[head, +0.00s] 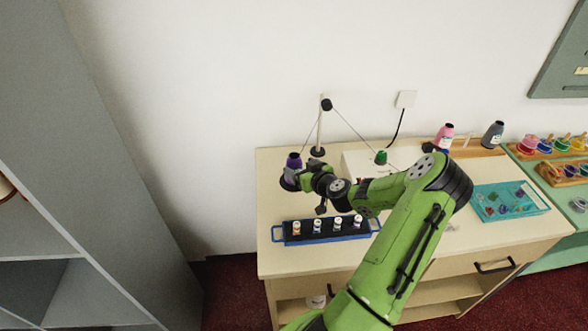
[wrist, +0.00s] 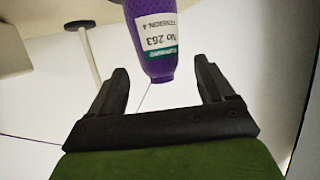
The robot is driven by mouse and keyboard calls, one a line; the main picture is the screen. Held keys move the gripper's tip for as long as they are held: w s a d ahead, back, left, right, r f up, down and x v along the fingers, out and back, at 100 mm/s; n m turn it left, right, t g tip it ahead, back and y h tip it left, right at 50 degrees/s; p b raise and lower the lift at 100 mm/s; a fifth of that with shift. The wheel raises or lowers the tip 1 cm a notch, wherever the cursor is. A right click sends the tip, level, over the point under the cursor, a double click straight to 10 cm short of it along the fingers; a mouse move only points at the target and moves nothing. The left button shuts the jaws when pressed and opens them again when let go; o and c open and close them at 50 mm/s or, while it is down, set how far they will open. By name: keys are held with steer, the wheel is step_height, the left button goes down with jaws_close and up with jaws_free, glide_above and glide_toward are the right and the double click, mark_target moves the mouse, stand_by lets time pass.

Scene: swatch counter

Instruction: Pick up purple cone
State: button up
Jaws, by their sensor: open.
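The purple cone (head: 294,161) is at the back left of the counter, dark at its top, just behind the end of my arm in the head view. My gripper (wrist: 164,72) is open, one finger on each side of the cone, with visible space at both sides. In the head view my gripper (head: 289,180) is small and partly hidden by my wrist, so contact cannot be told there.
A post (head: 320,130) with threads stands right of the cone. A blue tray (head: 275,233) with several small bottles lies in front. A green cone (head: 381,157), pink cone (head: 445,133) and grey cone (head: 493,134) stand farther right. A grey shelf (head: 100,190) rises at left.

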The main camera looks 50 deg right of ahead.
mark_target(298, 164)
steer(key=x, duration=0.5)
steer(key=shift+w+d+p, duration=0.15)
steer(key=shift+w+p, duration=0.1)
steer(key=shift+p, duration=0.1)
steer(key=shift+s, duration=0.1)
steer(key=shift+c, duration=0.3)
steer(key=c, duration=1.1)
